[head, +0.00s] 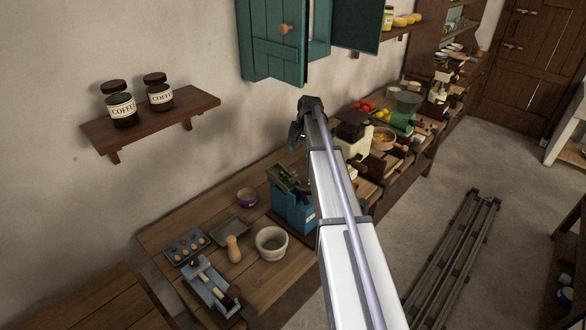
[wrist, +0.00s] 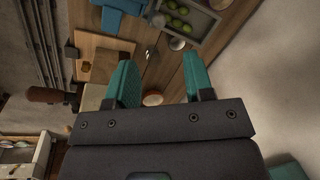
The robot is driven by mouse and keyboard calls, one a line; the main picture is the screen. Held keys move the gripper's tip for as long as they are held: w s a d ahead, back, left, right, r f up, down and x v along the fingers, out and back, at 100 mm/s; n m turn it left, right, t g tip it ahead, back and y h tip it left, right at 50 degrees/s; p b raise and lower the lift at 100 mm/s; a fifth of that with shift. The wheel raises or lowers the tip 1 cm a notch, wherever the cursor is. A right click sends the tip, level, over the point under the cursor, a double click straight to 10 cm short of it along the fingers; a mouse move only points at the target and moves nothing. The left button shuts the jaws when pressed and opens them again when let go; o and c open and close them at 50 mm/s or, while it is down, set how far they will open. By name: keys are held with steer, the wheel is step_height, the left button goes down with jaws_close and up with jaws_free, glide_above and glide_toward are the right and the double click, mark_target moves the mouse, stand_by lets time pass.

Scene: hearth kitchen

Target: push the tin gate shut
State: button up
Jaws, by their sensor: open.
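I cannot pick out a tin gate with certainty in either view. A blue boxy device (head: 293,208) stands on the wooden worktable left of my arm in the head view, with a dark tray of green items (head: 284,178) at its top. In the wrist view, a blue part (wrist: 122,18) and a grey tray with green balls (wrist: 186,22) show at the top. My gripper (wrist: 163,84) has its two teal fingers apart, with nothing held between them. In the head view, its dark end (head: 297,128) is partly hidden by my arm, above the table.
A teal wall cabinet (head: 270,40) with an open door hangs above. A shelf (head: 150,125) holds two coffee jars. Crowded counters run to the right. Floor lies open around the rail (head: 455,260).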

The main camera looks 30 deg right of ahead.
mark_target(294, 170)
steer(key=f+b, duration=0.3)
steer(key=a+f+b, duration=0.1)
steer(key=f+b, duration=0.2)
steer(key=w+f+b, duration=0.1)
steer(key=f+b, duration=0.2)
steer(key=f, duration=0.1)
steer(key=shift+a+b, duration=0.2)
steer(key=shift+b, duration=0.15)
steer(key=shift+w+a+f+b, duration=0.1)
steer(key=shift+f+b, duration=0.35)
steer(key=shift+r, duration=0.15)
steer(key=shift+c, duration=0.4)
jaws_close()
